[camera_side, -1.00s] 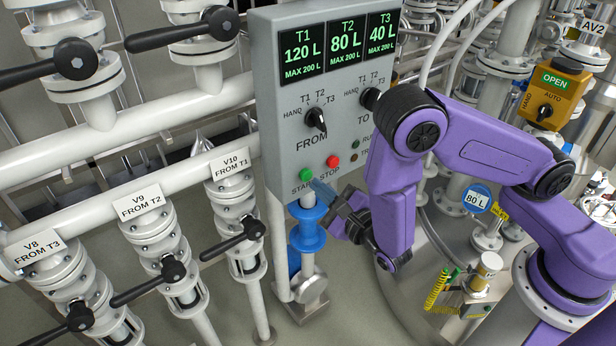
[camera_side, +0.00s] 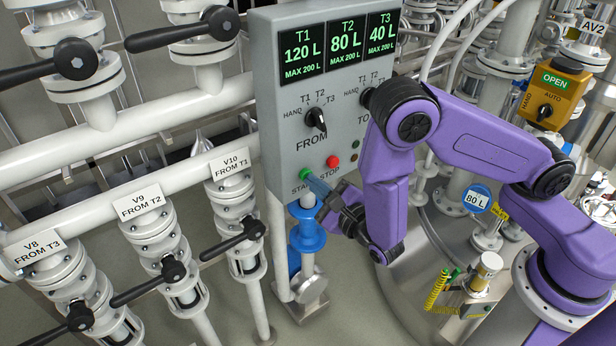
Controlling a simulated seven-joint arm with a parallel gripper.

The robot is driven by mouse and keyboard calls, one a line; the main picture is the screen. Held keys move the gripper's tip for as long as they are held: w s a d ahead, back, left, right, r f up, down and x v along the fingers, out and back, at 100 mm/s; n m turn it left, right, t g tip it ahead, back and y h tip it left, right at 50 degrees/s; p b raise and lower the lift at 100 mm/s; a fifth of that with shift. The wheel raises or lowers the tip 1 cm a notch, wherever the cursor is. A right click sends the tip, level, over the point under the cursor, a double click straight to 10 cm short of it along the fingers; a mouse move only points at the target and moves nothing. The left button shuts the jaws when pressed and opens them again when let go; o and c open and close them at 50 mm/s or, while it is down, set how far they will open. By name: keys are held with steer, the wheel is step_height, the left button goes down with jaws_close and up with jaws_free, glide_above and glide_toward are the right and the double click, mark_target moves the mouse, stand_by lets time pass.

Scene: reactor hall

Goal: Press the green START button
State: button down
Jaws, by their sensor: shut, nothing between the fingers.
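The green START button (camera_side: 305,174) is at the lower left of the grey control panel (camera_side: 283,150). The red STOP button (camera_side: 332,161) is just to its right.
The FROM selector knob (camera_side: 316,120) and the TO knob (camera_side: 367,97) stick out above the buttons. A blue pipe fitting (camera_side: 305,236) is below the panel. Valve V10 (camera_side: 236,232) with its black handle stands to the left.

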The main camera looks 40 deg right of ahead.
steer(key=shift+w, duration=0.25)
steer(key=shift+s, duration=0.1)
steer(key=s, duration=0.7)
steer(key=shift+d, duration=0.1)
stand_by(0.4)
